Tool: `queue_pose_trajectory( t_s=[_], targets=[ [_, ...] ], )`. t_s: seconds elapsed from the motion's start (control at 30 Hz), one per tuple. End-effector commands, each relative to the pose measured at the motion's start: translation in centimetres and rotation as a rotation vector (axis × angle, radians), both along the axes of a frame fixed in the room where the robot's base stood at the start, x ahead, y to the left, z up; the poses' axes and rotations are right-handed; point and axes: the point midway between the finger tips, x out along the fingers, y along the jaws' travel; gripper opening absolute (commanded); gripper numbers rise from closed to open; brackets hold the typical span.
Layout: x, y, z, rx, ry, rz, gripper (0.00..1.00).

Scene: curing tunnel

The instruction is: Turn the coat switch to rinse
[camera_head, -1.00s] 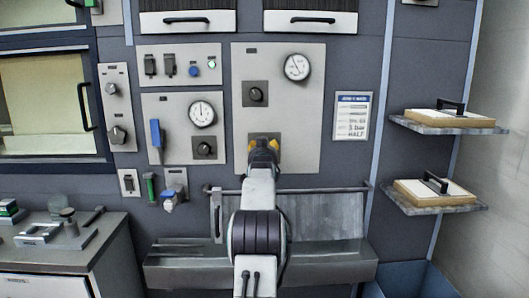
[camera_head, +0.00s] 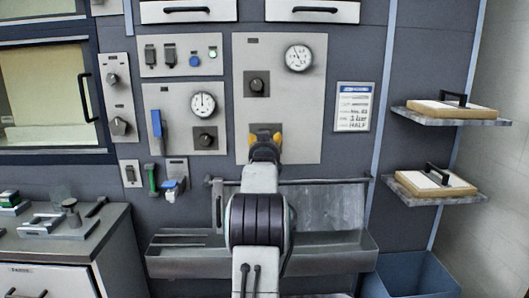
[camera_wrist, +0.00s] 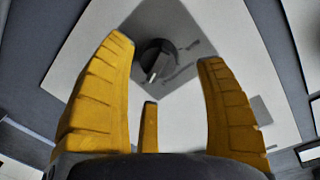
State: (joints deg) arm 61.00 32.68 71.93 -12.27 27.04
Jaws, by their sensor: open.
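My gripper (camera_head: 265,139) is in front of the lower part of a tall light panel (camera_head: 304,128), on a dark square plate's spot. In the wrist view my yellow fingers (camera_wrist: 170,95) are spread apart with nothing between them. Beyond them is a round dark knob (camera_wrist: 154,60) with a lighter pointer bar, on a dark square plate (camera_wrist: 178,22). The knob stands apart from the fingers, nearer the left one. In the head view my gripper hides this lower knob. Markings beside it are too blurred to read, so I cannot tell its setting.
The panel also holds an upper knob (camera_head: 257,84) and a gauge (camera_head: 299,57). A smaller panel to the left has a blue lever (camera_head: 157,130), another gauge (camera_head: 203,104) and a knob (camera_head: 205,139). A metal trough (camera_head: 330,262) with a rail lies below. Shelves (camera_head: 450,113) stand right.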

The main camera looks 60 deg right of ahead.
Motion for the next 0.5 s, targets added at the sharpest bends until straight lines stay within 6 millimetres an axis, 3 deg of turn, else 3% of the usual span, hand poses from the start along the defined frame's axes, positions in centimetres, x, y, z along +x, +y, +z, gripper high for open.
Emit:
queue_pose_trajectory(
  t_s=[0.5],
  targets=[
    [-3.0, 5.5, 0.4, -0.002, -0.001, 0.001, 0.65]
  ],
)
